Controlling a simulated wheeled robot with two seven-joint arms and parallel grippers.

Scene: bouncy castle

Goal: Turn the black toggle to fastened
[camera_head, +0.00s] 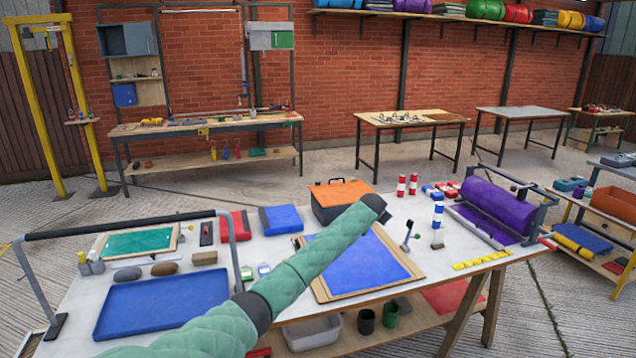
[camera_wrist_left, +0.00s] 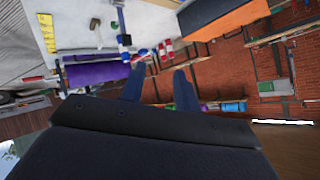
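What looks like the black toggle (camera_head: 408,231) stands tilted on the white worktable, right of a blue panel in a wooden frame (camera_head: 375,268). A small green spot shows beside it; I cannot read its setting. A small dark part that may be the toggle shows in the left wrist view (camera_wrist_left: 95,23). My left arm reaches in from the lower left over the blue panel, its dark end left of and above the toggle. My left gripper (camera_wrist_left: 160,82) has its two fingers apart with nothing between them; they are not made out in the head view. My right gripper is not in view.
A blue-and-white striped post (camera_head: 438,220) and a purple roll (camera_head: 495,208) stand right of the toggle. An orange-lidded box (camera_head: 340,195) is behind my arm. Yellow pieces (camera_head: 482,260) lie along the table's right front edge. A metal frame (camera_head: 120,226) spans the left end.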

